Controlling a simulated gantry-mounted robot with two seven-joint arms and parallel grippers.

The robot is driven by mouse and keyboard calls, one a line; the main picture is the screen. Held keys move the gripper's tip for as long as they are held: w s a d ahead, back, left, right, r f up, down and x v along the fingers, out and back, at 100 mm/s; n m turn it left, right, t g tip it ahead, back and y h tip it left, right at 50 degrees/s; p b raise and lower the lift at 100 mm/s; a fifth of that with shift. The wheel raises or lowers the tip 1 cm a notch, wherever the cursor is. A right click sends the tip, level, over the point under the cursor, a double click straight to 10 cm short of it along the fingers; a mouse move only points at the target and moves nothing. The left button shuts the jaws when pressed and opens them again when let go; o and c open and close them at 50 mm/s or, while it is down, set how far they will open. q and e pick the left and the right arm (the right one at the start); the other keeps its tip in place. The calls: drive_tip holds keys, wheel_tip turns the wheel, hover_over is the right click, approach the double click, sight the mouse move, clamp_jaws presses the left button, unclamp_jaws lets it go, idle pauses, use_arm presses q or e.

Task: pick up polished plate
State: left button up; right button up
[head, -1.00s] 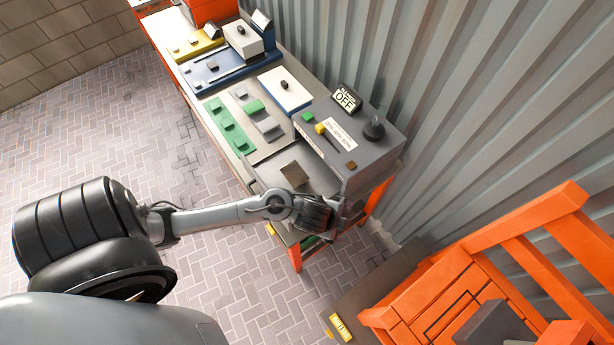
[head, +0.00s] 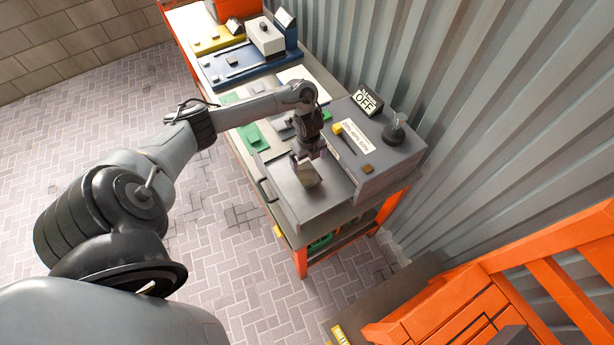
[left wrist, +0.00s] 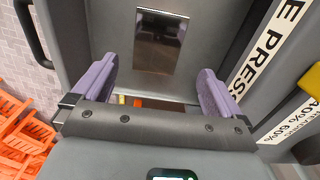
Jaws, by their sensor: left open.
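The polished plate (head: 307,176) is a small shiny rectangle in the open grey drawer tray (head: 328,198) of the grey press machine. In the left wrist view the plate (left wrist: 147,42) lies ahead of the fingers, with reflections on its face. My left gripper (head: 308,156) points down over the tray, right at the plate in the head view. In the left wrist view its purple-padded fingers (left wrist: 155,72) are apart, with nothing between them. Whether they touch the plate cannot be told. My right gripper is not in view.
The grey press (head: 372,140) with a knob, labels and an OFF sign stands right beside the tray. Blue (head: 245,62) and yellow machines stand farther along the bench. An orange slatted structure (head: 450,300) is at the lower right. The brick floor at left is open.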

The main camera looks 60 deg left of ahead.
sight(308, 175)
use_arm(q)
wheel_tip(308, 175, down, 2)
drive_tip(key=shift+f, duration=0.1)
drive_tip(key=f, duration=0.4)
drive_tip(key=shift+s+d+f, duration=0.1)
drive_tip(key=shift+s+d, duration=0.15)
drive_tip(key=shift+f, duration=0.45)
drive_tip(key=shift+c, duration=0.5)
drive_tip(key=c, duration=1)
